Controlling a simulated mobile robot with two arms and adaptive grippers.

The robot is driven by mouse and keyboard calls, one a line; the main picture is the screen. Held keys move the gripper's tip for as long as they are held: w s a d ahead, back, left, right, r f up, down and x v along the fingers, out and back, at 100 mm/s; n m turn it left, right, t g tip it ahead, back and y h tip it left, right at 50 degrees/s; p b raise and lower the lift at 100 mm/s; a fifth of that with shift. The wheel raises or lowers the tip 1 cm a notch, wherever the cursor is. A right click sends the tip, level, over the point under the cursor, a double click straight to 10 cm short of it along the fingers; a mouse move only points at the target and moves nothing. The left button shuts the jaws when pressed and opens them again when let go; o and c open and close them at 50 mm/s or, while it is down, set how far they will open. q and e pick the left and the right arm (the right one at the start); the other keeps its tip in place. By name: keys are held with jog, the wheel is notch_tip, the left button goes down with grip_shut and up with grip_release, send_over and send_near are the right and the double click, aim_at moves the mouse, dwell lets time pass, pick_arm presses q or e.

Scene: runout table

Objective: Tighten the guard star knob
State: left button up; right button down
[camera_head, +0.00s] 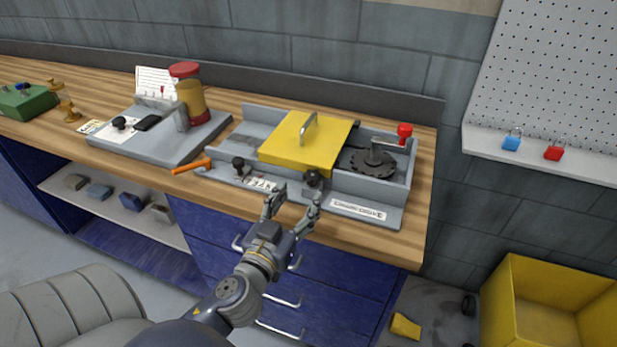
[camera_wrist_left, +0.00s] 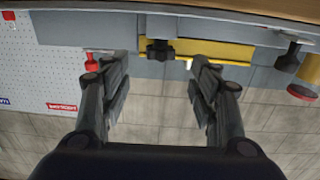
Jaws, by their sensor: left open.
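The guard star knob (camera_head: 314,179) is a dark lobed knob on the front of the grey machine (camera_head: 376,196), just below the edge of the yellow guard (camera_head: 300,147). My left gripper (camera_head: 293,202) is open and empty in front of the machine, its fingers pointing toward the knob. In the left wrist view the dark knob (camera_wrist_left: 158,50) shows between and beyond the spread fingertips (camera_wrist_left: 158,65), beside the yellow guard (camera_wrist_left: 213,50). I see no contact with it. My right gripper is not in view.
A red-knobbed crank (camera_head: 404,132) stands above a dark toothed disc (camera_head: 368,163) at the machine's right. A black-knobbed lever (camera_head: 239,166) and an orange handle (camera_head: 191,166) lie left of the gripper.

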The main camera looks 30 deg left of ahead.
aim_at(309, 182)
pick_arm(q)
jog(key=p+x, duration=0.1)
jog(key=x, duration=0.5)
jog(key=shift+w+p, duration=0.25)
jog(key=shift+p, duration=0.1)
jog(key=c, duration=1.1)
jog(key=shift+o, duration=0.2)
